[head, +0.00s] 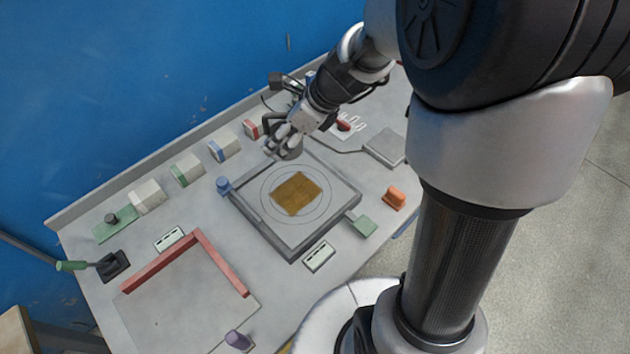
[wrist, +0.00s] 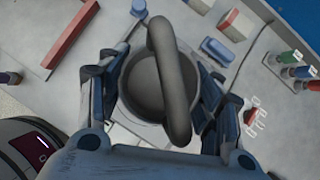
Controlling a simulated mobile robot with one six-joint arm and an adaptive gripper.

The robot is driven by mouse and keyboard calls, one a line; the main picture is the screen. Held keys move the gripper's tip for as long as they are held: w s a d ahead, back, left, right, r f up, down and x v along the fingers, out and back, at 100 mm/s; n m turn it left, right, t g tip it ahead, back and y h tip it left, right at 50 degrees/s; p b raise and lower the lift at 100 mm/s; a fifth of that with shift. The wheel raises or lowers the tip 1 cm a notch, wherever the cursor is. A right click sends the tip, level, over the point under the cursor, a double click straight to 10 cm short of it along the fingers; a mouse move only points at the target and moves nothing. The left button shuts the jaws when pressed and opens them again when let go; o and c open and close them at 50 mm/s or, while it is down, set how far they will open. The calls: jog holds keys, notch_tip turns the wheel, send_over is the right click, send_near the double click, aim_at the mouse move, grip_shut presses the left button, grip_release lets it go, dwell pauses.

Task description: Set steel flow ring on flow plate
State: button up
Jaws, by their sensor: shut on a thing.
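The steel flow ring (head: 290,154) is a dark grey round piece. In the wrist view the ring (wrist: 138,80) looks like a deep cup with a thick curved handle across its top. My gripper (head: 283,141) is shut on it, with fingers on both sides in the wrist view (wrist: 160,80). The flow plate (head: 255,199) is a grey square with scribed circles and a brown square patch (head: 297,193) at its middle. The ring shows at the plate's far edge, away from the circles. I cannot tell whether it touches anything below.
A blue knob (head: 223,186) stands at the plate's left corner, a green tab (head: 361,225) at its right. An orange block (head: 394,198) lies right of it. Several boxes (head: 186,169) line the back. A red L-shaped rail (head: 217,262) lies front left. A grey pad (head: 384,148) is far right.

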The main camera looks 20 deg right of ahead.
jog(key=shift+w+d+f, duration=0.15)
jog(key=shift+d+f, duration=0.2)
jog(key=shift+d, duration=0.3)
jog(key=b, duration=0.8)
send_over(288, 190)
jog(key=s+d, duration=0.2)
notch_tip(288, 190, down, 14)
jog(key=shift+w+a+f, duration=0.1)
jog(key=shift+a, duration=0.05)
jog(key=shift+f+b, duration=1.4)
jog(key=shift+f, duration=1.15)
jog(key=shift+r, duration=0.1)
jog(key=o, duration=0.8)
jog(key=shift+f, duration=0.25)
jog(key=shift+c, duration=0.2)
jog(key=o, duration=0.5)
jog(key=shift+r, duration=0.1)
